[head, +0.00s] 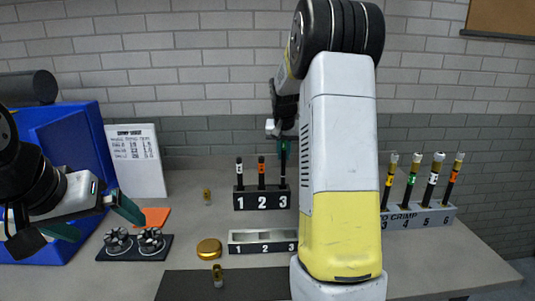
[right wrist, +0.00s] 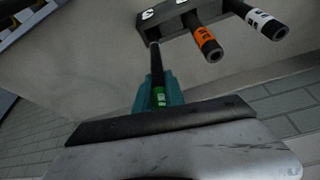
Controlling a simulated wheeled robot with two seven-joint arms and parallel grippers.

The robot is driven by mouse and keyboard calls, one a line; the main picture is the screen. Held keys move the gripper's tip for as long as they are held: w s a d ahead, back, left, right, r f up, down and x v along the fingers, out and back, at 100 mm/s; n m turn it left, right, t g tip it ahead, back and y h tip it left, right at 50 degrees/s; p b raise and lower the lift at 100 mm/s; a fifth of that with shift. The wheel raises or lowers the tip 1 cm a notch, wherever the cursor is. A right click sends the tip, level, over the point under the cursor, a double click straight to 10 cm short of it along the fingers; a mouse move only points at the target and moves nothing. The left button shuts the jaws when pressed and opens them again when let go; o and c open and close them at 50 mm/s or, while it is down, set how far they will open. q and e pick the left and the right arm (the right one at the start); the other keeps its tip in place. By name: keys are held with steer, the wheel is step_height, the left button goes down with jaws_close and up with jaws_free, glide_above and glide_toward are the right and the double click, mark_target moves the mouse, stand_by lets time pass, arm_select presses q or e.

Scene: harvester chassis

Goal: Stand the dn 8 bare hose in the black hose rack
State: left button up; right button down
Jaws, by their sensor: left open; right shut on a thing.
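A bare black hose with a green label (right wrist: 158,92) is in my right gripper (right wrist: 158,95), shut on it with teal fingers; the label's print is too small to read. In the head view the hose (head: 283,178) is upright over position 3 of the black hose rack (head: 262,200). Its lower end meets the rack there; how deep it sits cannot be told. Hoses with a white label (head: 239,171) and an orange label (head: 261,170) stand in positions 1 and 2. My left gripper (head: 95,222) is open and empty at the left.
A grey numbered block (head: 262,248) lies before the rack. A "to crimp" rack (head: 425,217) with several fitted hoses stands right, partly behind my right arm.

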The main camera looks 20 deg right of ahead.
mark_target(283, 174)
steer(key=shift+f, duration=4.05)
steer(key=c, duration=1.3)
jaws_free()
steer(key=shift+v, duration=3.9)
